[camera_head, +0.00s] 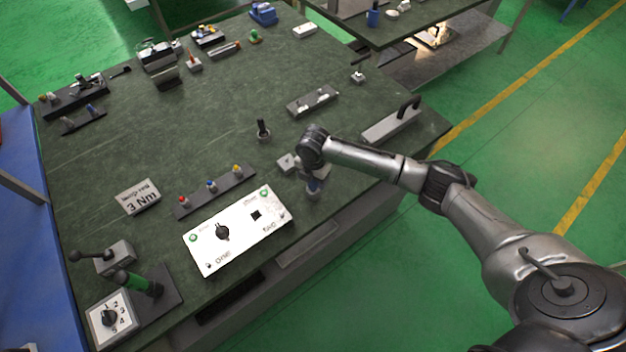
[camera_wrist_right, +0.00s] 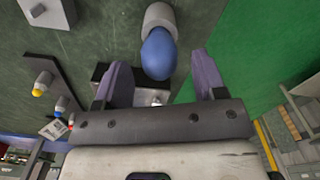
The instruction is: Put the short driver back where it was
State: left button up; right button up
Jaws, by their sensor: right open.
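My right gripper (camera_head: 311,178) is low over the table's front right edge, pointing down. The right wrist view shows its two fingers (camera_wrist_right: 164,80) spread apart. A blue rounded handle (camera_wrist_right: 158,54) on a grey cylinder (camera_wrist_right: 160,18) is near the fingertips, between their lines; nothing shows the fingers pressing on it. My left gripper is not in view.
A dark rack (camera_head: 216,193) holds red, blue and yellow topped pieces. The white panel (camera_head: 238,231) lies in front of it. A black upright piece (camera_head: 263,131) stands behind the gripper. A grey block (camera_head: 288,163) is close to the gripper's left. The table's middle (camera_head: 190,135) is clear.

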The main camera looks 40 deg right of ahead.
notch_tip(320, 180, up, 9)
jog(key=shift+f, duration=0.1)
jog(key=s+a+f+m+t+y, duration=0.1)
jog(key=s+a+f+m, duration=0.3)
jog(key=s+a, duration=0.3)
jog(key=s+a+f+m+t+y, duration=0.1)
jog(key=s+a+f+m, duration=0.25)
jog(key=s+a, duration=0.4)
jog(key=s+d+m+h, duration=0.1)
jog(key=s+m, duration=0.5)
jog(key=s, duration=0.2)
jog(key=s+d+r+m+t, duration=0.1)
jog(key=s+d+m, duration=0.1)
jog(key=s+m, duration=0.4)
jog(key=shift+s+d+r+t+h, duration=0.3)
jog(key=shift+s+h, duration=0.1)
jog(key=shift+s, duration=0.8)
jog(key=shift+p, duration=0.3)
notch_tip(320, 180, up, 19)
jog(key=p, duration=1.8)
jog(key=shift+f, duration=0.2)
